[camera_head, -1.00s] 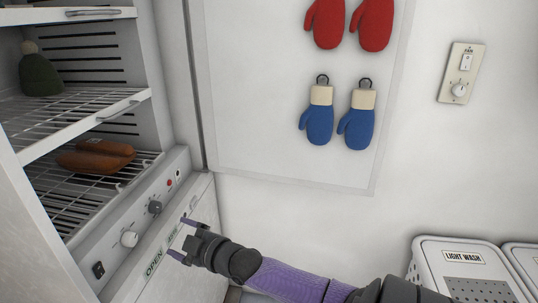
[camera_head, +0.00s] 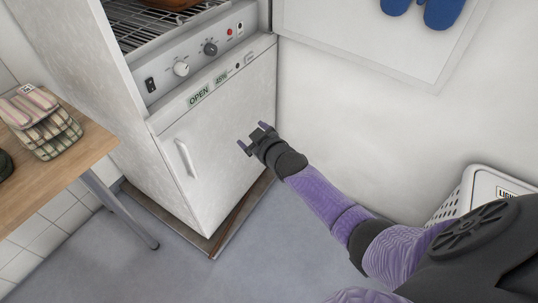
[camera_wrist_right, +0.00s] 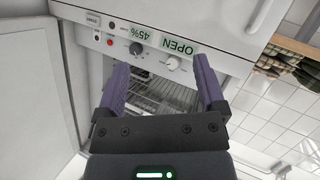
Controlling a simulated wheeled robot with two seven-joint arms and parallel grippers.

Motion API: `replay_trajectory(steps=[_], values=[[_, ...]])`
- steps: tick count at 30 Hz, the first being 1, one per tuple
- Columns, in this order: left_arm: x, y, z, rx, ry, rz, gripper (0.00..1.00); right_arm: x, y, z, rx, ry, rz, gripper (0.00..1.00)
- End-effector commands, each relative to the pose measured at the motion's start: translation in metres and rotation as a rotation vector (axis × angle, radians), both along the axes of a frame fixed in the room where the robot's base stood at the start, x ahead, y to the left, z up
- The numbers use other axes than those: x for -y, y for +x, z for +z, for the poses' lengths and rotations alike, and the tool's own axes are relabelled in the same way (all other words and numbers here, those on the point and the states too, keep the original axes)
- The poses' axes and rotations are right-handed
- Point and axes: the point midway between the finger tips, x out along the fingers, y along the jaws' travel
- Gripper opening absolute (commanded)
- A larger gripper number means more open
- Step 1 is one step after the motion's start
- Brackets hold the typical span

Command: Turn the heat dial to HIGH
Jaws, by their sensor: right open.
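A white drying cabinet has a control panel (camera_head: 197,63) with two dials, a white knob (camera_head: 181,69) on the left and a dark grey knob (camera_head: 210,48) on the right. Their markings are too small to read, so I cannot tell which is the heat dial. My right gripper (camera_head: 254,136) is open and empty, below and right of the dials, in front of the lower door. In the right wrist view the dark knob (camera_wrist_right: 136,48) and the white knob (camera_wrist_right: 173,63) show upside down between the open fingers, apart from them. My left gripper is out of view.
A black switch (camera_head: 150,84) and small red button (camera_head: 229,32) flank the dials. A wooden table (camera_head: 70,165) stands left, a white basket (camera_head: 470,195) right. Floor ahead is clear.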

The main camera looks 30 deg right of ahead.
Motion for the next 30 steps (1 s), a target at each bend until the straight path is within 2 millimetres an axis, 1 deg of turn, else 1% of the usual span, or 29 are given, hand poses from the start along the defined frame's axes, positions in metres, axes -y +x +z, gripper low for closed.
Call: replay_trajectory(steps=[1, 3, 6, 9, 13, 26, 28, 29, 30], values=[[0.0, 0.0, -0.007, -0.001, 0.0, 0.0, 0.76, -0.001, -0.004, -0.017, -0.024, 0.004, -0.003, 0.89], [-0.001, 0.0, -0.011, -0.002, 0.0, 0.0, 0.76, -0.001, -0.009, -0.032, -0.05, 0.008, -0.006, 0.89], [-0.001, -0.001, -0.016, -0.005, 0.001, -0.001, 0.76, -0.002, -0.015, -0.048, -0.081, 0.011, -0.009, 0.89], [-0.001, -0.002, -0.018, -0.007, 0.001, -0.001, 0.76, -0.003, -0.02, -0.058, -0.101, 0.014, -0.012, 0.89], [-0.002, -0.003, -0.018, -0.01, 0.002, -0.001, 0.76, -0.003, -0.022, -0.063, -0.11, 0.016, -0.013, 0.89], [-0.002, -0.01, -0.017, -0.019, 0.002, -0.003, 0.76, -0.003, -0.022, -0.063, -0.112, 0.016, -0.013, 0.89], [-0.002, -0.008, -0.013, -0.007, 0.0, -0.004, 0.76, -0.004, -0.039, -0.082, -0.172, 0.021, -0.02, 0.89], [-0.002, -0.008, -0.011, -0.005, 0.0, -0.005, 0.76, -0.005, -0.052, -0.096, -0.217, 0.025, -0.025, 0.89], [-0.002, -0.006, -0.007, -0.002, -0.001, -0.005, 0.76, -0.006, -0.076, -0.119, -0.292, 0.029, -0.034, 0.89]])
